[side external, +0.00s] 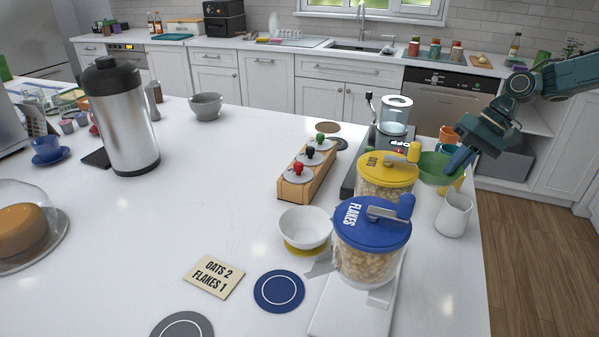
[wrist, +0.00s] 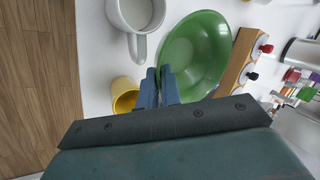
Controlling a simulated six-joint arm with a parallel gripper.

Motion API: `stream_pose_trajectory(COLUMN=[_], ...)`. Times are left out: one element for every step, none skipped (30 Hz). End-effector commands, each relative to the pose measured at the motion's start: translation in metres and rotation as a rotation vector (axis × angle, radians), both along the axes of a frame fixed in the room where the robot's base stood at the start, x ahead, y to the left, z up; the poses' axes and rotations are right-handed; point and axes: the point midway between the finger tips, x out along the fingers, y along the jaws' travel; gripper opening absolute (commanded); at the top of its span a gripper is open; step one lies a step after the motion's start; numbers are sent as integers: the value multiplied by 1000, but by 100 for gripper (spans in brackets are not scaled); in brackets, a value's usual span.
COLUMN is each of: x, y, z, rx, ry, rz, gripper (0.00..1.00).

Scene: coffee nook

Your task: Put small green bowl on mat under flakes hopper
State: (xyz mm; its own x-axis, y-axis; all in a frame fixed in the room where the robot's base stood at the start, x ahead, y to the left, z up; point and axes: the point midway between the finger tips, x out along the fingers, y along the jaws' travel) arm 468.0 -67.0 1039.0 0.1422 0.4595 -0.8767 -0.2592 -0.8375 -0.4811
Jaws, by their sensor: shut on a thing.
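The small green bowl (side external: 436,170) is at the right side of the counter, partly hidden behind the yellow-lidded oats hopper. My gripper (side external: 456,163) is shut on its right rim. In the wrist view the bowl (wrist: 198,52) looks empty, with my fingertips (wrist: 160,76) at its near edge. Whether it touches the counter I cannot tell. The flakes hopper (side external: 370,240) has a blue lid and stands at the front right. A round blue mat (side external: 280,291) lies in front of its spout, to the left, and is bare.
A white bowl (side external: 304,228) sits on a yellow mat (side external: 304,249) beside the oats hopper (side external: 387,178). A white pitcher (side external: 453,214) and a yellow cup (wrist: 124,95) stand close to my gripper. A wooden rack (side external: 306,172) with knobbed lids stands left of the hoppers. The counter's left-middle is clear.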

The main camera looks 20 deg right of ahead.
Motion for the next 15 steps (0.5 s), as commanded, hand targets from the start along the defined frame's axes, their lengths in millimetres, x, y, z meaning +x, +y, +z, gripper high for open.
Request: stream_pose_trajectory(x=[0,1,1,1,1,1,1,1,1,1,1,0,0,0,0], y=[5,9,14,19,24,31,36,41,47,52,56,60,62,65,66], z=[1,1,1,1,1,1,1,1,1,1,1,1,1,0,0], rx=[1,1,1,1,1,1,1,1,1,1,1,1,0,0,0], ry=[-2,-2,-1,0,0,-1,-1,0,0,0,-2,-2,-1,-1,0], rz=[3,3,4,4,6,5,5,4,4,4,5,3,3,3,2], gripper=[0,0,0,0,0,0,0,0,0,0,0,0,0,0,0])
